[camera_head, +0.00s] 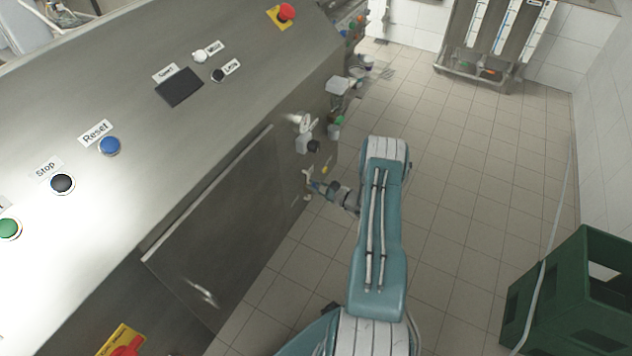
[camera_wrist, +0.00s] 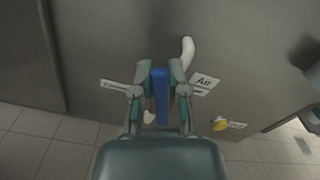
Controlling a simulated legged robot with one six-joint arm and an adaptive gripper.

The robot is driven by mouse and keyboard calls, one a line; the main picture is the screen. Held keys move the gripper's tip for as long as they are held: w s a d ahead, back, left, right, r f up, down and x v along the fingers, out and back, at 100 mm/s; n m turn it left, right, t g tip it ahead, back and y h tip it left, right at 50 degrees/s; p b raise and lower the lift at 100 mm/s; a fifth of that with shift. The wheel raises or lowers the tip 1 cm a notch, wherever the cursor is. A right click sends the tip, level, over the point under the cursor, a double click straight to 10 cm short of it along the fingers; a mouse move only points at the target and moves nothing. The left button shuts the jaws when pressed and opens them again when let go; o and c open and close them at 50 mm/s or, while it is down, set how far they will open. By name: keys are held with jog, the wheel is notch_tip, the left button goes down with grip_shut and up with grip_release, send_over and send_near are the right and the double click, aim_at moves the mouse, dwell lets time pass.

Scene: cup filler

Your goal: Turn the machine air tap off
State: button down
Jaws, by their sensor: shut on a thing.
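The air tap's blue handle (camera_wrist: 161,92) stands upright in the wrist view, against the machine's grey metal side. My gripper (camera_wrist: 160,78) is shut on this handle, with one finger on each side of it. An "Air" label (camera_wrist: 204,83) is just right of the fingers. A white curved pipe piece (camera_wrist: 187,50) shows above the right finger. In the head view my gripper (camera_head: 320,187) is at the machine's end face, and the tap is too small there to read its setting. The fingers hide part of the tap body.
The machine (camera_head: 225,75) fills the left, with a blue reset button (camera_head: 110,146) on top. A green crate (camera_head: 575,290) stands at the lower right. The tiled floor (camera_head: 470,190) between is clear.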

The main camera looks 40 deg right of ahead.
jog(key=n, duration=0.1)
jog(key=a+n, duration=0.1)
jog(key=f+n, duration=0.1)
jog(key=shift+s+a+f+n, duration=0.1)
jog(key=shift+s+a+n, duration=0.2)
jog(key=shift+a+n, duration=0.1)
jog(key=n, duration=0.1)
jog(key=a+f+n, duration=0.1)
jog(key=shift+s+f+n, duration=0.15)
jog(key=shift+s+n, duration=0.05)
jog(key=shift+n, duration=0.1)
jog(key=f+n, duration=0.1)
jog(key=n, duration=0.2)
jog(key=shift+s+a+f+n, duration=0.15)
jog(key=shift+a+f+n, duration=0.15)
jog(key=shift+a+f, duration=0.1)
jog(key=shift+s+a+f+n, duration=0.15)
jog(key=shift+f+n, duration=0.8)
jog(key=shift+n, duration=0.65)
jog(key=shift+f, duration=0.1)
jog(key=c, duration=0.6)
grip_release()
jog(key=shift+a, duration=0.1)
